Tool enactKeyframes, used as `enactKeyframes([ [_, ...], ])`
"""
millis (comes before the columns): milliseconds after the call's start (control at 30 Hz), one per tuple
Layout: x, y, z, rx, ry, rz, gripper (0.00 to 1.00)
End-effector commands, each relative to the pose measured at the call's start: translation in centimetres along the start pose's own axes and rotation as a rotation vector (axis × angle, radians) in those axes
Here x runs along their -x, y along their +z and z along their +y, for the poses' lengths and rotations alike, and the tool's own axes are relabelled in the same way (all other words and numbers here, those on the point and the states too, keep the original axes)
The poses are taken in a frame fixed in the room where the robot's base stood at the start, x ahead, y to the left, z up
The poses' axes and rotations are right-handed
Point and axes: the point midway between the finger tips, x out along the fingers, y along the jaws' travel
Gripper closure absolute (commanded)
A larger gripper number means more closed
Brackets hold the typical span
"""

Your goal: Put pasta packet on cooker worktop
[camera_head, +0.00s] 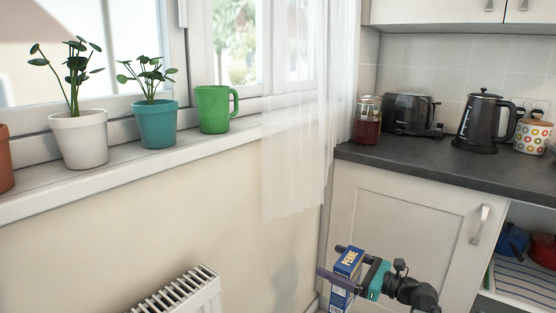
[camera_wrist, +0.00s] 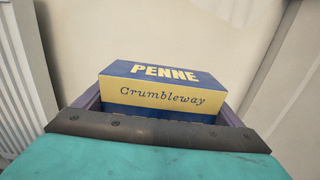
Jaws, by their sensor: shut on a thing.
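The pasta packet (camera_head: 346,268) is a blue and yellow box marked PENNE. My gripper (camera_head: 338,262) is shut on it, with one finger on each side, in front of the white cabinet and below the counter height. In the wrist view the packet (camera_wrist: 165,90) sits between the fingers, its PENNE top and Crumbleway side showing. The dark grey worktop (camera_head: 440,169) runs above the cabinet at the right. No cooker shows in these views.
On the worktop stand a jar (camera_head: 367,120), a black toaster (camera_head: 408,114), a black kettle (camera_head: 483,122) and a dotted canister (camera_head: 533,134). A radiator (camera_head: 185,295) is on the wall at lower left. The windowsill holds plants and a green mug (camera_head: 214,109). A sheer curtain (camera_head: 296,110) hangs beside the worktop.

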Motion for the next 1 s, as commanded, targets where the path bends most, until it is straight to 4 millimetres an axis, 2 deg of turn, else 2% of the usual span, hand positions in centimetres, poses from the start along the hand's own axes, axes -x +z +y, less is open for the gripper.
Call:
enactKeyframes([
  [33, 0.0, 1.1, 0.0, -0.001, 0.000, -0.002, 0.69],
  [1000, 0.0, 9.2, -0.1, 0.000, -0.001, -0.003, 0.69],
])
